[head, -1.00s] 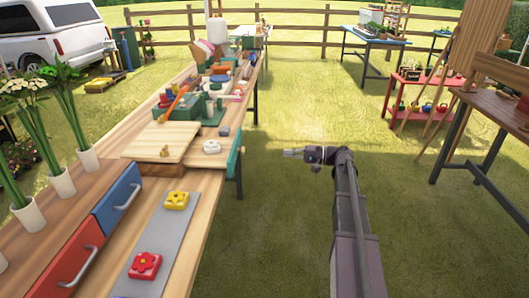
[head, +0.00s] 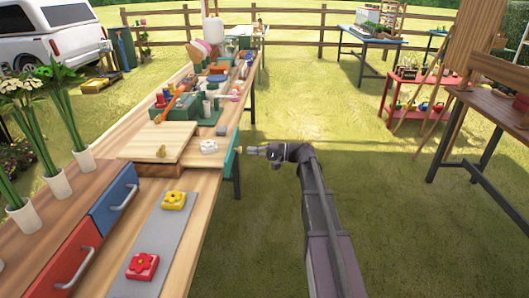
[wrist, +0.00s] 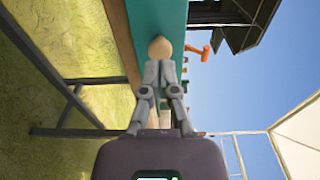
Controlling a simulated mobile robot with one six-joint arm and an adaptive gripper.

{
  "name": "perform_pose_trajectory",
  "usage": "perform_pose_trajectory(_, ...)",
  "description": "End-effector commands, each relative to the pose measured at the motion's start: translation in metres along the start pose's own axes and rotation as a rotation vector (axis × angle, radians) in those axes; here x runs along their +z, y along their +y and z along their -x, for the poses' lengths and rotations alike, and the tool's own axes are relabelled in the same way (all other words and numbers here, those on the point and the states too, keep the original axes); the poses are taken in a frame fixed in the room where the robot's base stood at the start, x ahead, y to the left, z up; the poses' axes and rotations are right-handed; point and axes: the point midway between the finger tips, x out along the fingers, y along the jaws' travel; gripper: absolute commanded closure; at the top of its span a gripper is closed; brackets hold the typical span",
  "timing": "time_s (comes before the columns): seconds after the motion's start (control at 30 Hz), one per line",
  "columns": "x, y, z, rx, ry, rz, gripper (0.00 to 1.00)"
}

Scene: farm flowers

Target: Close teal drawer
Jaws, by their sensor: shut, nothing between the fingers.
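The teal drawer front (head: 231,156) stands at the right edge of the long wooden table, apart from the wooden box (head: 157,140), so the drawer looks pulled out. In the wrist view the teal front (wrist: 157,18) fills the upper middle, with a round wooden knob (wrist: 160,47). My gripper (head: 247,150) is just right of the drawer front, pointing left at it. In the wrist view my gripper (wrist: 161,67) is shut and empty, its fingertips at the knob. I cannot tell whether they touch it.
A white object (head: 208,147) lies between box and teal front. Blue (head: 116,203) and red (head: 72,262) drawers and a grey strip (head: 160,228) with flower blocks are nearer. A table leg (head: 237,185) stands below the teal front. Grass to the right is open.

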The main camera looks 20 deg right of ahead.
Motion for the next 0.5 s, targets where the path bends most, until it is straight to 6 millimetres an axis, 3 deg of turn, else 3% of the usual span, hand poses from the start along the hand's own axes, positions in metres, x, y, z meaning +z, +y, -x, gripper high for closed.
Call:
perform_pose_trajectory(0.2, 0.0, 0.0, -0.016, 0.0, 0.0, 0.0, 1.0)
perform_pose_trajectory(0.5, 0.0, 0.0, -0.019, 0.0, 0.001, 0.0, 1.0)
